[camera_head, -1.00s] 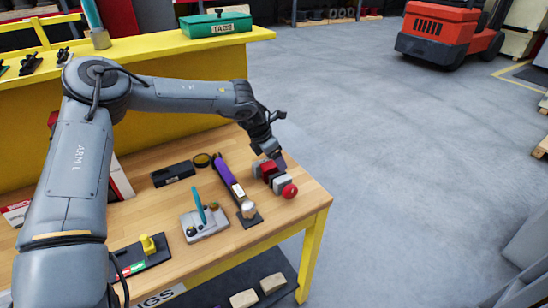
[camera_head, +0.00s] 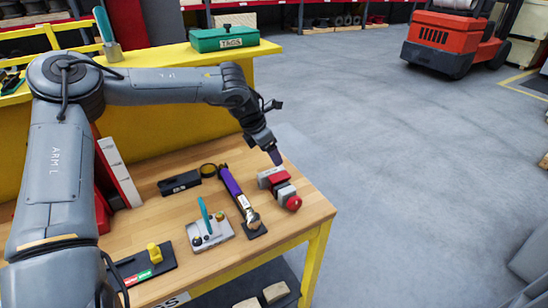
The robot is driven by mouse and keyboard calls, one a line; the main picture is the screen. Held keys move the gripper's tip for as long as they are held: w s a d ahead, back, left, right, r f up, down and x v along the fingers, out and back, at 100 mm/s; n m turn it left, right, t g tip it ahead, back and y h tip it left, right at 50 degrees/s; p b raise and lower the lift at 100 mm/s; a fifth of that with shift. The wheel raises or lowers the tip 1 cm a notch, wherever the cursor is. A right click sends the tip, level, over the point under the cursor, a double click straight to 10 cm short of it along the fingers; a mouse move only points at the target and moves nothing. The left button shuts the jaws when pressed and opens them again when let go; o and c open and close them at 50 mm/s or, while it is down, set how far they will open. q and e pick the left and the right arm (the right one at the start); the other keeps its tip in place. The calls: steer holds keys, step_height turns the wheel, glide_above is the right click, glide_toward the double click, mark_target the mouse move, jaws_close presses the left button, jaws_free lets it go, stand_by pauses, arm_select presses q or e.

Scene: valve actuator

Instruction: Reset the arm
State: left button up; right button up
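My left arm reaches in from the left, across the yellow bench. Its gripper (camera_head: 274,154) points down just above and behind a grey and red block device with a red knob (camera_head: 281,187) at the bench's right end. A small gap shows between the fingertips and the device. The fingers are too small and seen too edge-on to tell whether they are open or shut. I see nothing clearly held. My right gripper is not in view.
On the wooden bench top (camera_head: 165,218) lie a purple-handled tool (camera_head: 231,183), a black box (camera_head: 179,183), a grey plate with a teal lever (camera_head: 209,229) and a black base with a yellow knob (camera_head: 147,262). A green TAGS box (camera_head: 224,39) stands on the yellow ledge behind.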

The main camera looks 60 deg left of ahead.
arm_select(q)
steer(key=shift+v, duration=0.8)
